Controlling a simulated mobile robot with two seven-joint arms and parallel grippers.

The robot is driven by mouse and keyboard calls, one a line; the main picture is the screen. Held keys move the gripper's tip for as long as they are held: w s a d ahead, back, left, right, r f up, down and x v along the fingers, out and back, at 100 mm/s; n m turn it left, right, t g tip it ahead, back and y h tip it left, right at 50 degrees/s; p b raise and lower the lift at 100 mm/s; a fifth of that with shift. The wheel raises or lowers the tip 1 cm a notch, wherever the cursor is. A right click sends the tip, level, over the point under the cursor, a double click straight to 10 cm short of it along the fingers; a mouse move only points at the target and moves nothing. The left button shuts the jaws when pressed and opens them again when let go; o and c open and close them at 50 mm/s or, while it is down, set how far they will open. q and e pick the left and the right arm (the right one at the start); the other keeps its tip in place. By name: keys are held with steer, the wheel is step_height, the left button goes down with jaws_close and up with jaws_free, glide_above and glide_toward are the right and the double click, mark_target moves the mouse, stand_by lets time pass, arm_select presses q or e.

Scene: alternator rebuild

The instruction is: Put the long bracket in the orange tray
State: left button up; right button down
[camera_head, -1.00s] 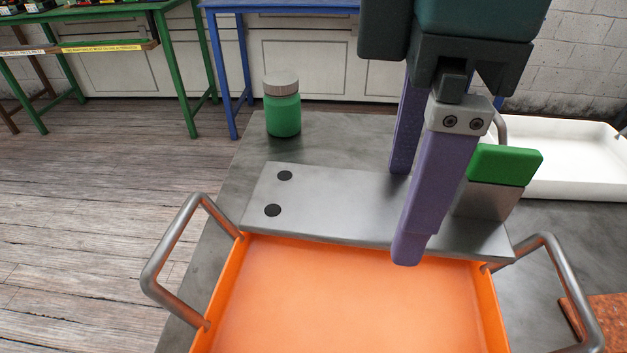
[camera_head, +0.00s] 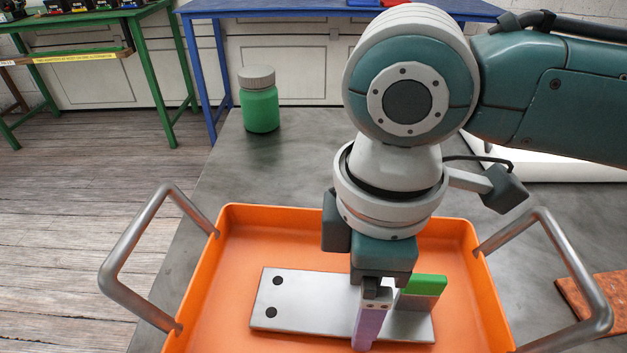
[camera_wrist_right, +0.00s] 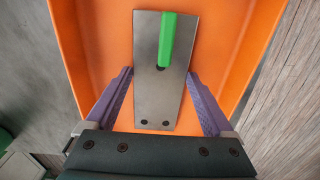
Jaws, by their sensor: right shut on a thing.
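The long bracket (camera_head: 318,298) is a flat grey metal plate with two dark round holes at its left end and a green-topped upright part (camera_head: 424,286) at its right. It is level, over the floor of the orange tray (camera_head: 262,222) and within its walls; I cannot tell whether it touches the floor. My right gripper (camera_head: 366,340) points down over the bracket. In the right wrist view, its purple fingers (camera_wrist_right: 160,80) are shut on the long edges of the bracket (camera_wrist_right: 148,90). My left gripper is not in view.
The tray's metal handles rise at the left (camera_head: 140,250) and right (camera_head: 560,270). A green jar with a grey lid (camera_head: 259,100) stands behind on the grey table (camera_head: 225,170). A white tray (camera_head: 560,165) lies behind my right arm. A reddish-brown slab (camera_head: 605,298) is at right.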

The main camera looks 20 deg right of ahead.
steer(key=shift+f, duration=0.2)
jaws_free()
step_height(320, 180, up, 12)
steer(key=p, duration=0.2)
steer(key=shift+r+p, duration=0.15)
steer(key=shift+p, duration=0.2)
